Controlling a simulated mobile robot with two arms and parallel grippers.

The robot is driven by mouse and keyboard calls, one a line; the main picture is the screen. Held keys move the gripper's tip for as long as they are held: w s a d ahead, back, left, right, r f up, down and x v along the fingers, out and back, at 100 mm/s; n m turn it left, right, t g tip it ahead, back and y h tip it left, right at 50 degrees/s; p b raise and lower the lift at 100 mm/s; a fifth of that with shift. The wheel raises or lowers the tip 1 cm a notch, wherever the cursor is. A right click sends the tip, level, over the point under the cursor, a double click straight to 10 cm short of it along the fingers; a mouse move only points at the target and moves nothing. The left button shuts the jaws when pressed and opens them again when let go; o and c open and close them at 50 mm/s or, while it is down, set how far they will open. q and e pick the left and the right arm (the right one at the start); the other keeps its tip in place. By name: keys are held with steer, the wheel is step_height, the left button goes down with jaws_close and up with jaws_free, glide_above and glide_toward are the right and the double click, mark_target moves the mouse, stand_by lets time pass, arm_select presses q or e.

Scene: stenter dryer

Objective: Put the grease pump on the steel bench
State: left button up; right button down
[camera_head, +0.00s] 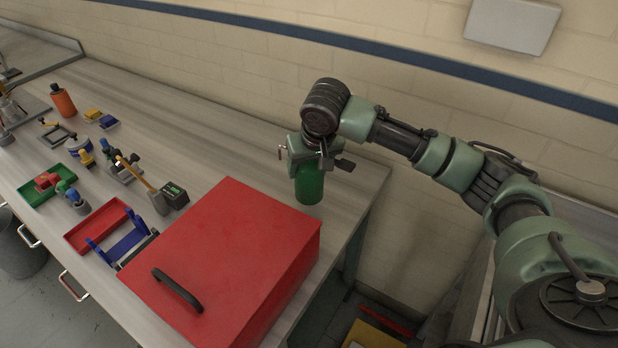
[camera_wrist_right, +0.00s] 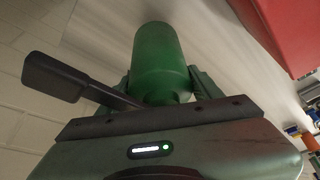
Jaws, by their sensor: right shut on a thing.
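The grease pump is a green cylinder (camera_head: 309,186) with a dark lever handle, upright at the far right end of the grey steel bench (camera_head: 190,110). In the right wrist view the pump body (camera_wrist_right: 162,62) sits between my right gripper's fingers (camera_wrist_right: 165,85), and the black lever (camera_wrist_right: 52,77) sticks out to the left. My right gripper (camera_head: 308,158) is shut on the pump from above. The pump's base is at or just over the bench top; I cannot tell if it touches. My left gripper is not in view.
A large red box (camera_head: 225,250) with a black handle stands close by the pump on the bench. Several tools, small trays and an orange bottle (camera_head: 63,100) lie further left. The bench's right edge is near the pump, with the wall behind. The back middle of the bench is clear.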

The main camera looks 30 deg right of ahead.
steer(key=shift+f, duration=2.2)
steer(key=shift+p, duration=0.3)
steer(key=shift+c, duration=1.4)
jaws_free()
steer(key=shift+f, duration=0.1)
steer(key=b+v, duration=0.1)
steer(key=v, duration=1.1)
steer(key=shift+a, duration=0.1)
